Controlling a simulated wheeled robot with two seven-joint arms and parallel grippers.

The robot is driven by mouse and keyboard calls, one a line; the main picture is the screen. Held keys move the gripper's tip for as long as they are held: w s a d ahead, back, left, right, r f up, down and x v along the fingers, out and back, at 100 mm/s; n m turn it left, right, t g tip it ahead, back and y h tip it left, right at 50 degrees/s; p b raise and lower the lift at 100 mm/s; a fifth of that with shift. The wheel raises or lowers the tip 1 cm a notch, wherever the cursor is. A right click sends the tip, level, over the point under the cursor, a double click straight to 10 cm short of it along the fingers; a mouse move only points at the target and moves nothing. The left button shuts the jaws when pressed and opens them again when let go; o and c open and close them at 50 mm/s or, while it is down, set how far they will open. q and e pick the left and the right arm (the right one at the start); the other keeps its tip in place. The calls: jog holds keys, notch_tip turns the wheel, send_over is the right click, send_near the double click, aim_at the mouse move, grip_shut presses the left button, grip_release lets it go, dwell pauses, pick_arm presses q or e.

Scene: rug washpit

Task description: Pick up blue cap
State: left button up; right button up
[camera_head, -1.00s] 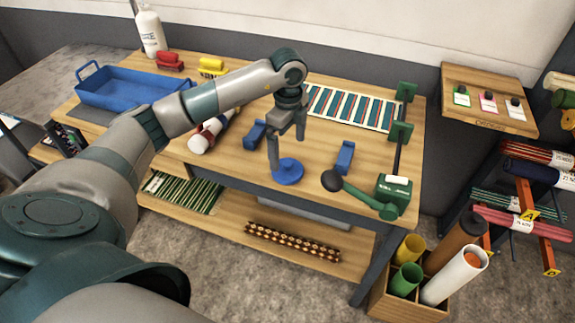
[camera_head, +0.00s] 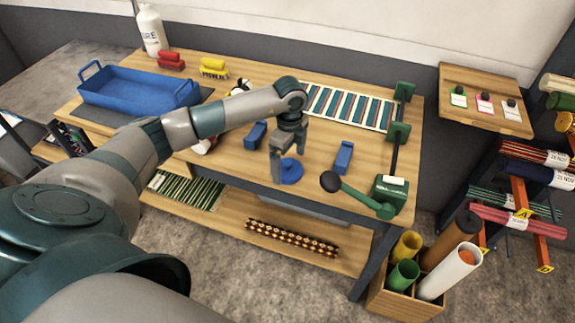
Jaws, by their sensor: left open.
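The blue cap (camera_head: 291,175) is a round blue disc lying on the wooden workbench (camera_head: 330,190), near its front edge. My left gripper (camera_head: 288,166) points down over the cap with its two fingers open and apart. One finger stands in front of the cap's left side and the other is at its back right. The fingers hide part of the cap; I cannot tell if they touch it. My right gripper is out of view.
Blue blocks stand behind the cap (camera_head: 255,135) and to its right (camera_head: 343,157). A green device with a black-knobbed lever (camera_head: 390,192) is at the bench's right front. A striped mat (camera_head: 348,107) lies behind. A blue tray (camera_head: 130,90) is at left.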

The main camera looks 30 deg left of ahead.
pick_arm(q)
jog(key=shift+f, duration=1)
jog(key=c, duration=1.1)
